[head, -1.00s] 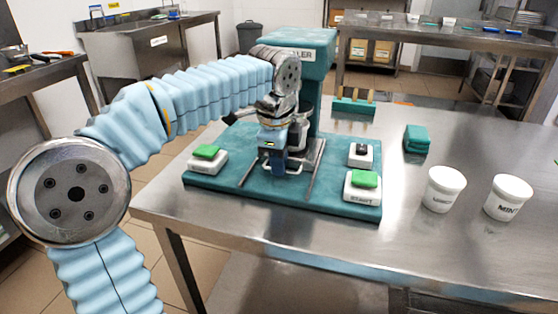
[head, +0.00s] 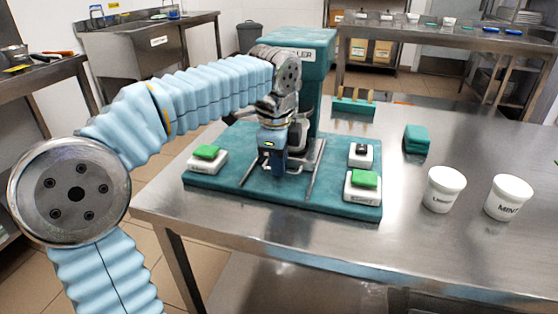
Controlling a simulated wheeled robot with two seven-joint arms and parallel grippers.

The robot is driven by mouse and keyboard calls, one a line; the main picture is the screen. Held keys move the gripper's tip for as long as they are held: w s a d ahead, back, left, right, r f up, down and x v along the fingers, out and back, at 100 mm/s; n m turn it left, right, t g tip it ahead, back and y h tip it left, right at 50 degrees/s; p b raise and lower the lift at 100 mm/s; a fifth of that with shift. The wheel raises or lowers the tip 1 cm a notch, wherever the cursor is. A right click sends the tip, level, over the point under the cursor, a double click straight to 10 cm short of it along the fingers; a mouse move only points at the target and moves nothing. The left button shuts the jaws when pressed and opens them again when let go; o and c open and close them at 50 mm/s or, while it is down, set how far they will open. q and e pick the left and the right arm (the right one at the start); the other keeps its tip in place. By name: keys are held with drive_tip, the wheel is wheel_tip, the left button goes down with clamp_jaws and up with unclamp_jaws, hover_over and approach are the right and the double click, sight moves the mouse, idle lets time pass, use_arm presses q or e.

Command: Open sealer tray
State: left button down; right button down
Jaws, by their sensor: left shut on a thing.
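The teal sealer (head: 308,62) stands on a teal base (head: 225,187) on the steel table. Two thin metal rails (head: 313,172) run forward along the base. My left gripper (head: 277,170) points down between the rails, in front of the sealer column. It is shut on the sealer tray (head: 303,157). The tray is mostly hidden behind my gripper and wrist, so the exact grip cannot be made out. My right gripper is not in view.
Green-topped buttons sit left (head: 207,153) and right (head: 364,180) on the base, with a dark switch (head: 361,150) behind the right one. White tubs (head: 443,189) and a teal block (head: 417,138) stand right. The table's front is clear.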

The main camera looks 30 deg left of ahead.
use_arm(q)
drive_tip(key=shift+s, duration=0.25)
drive_tip(key=s+d+b, duration=0.1)
drive_tip(key=s, duration=0.3)
drive_tip(key=s+d+b, duration=0.1)
drive_tip(key=s, duration=0.2)
drive_tip(key=s+d+b, duration=0.1)
drive_tip(key=s, duration=0.3)
drive_tip(key=shift+s, duration=0.35)
drive_tip(key=c, duration=1.2)
unclamp_jaws()
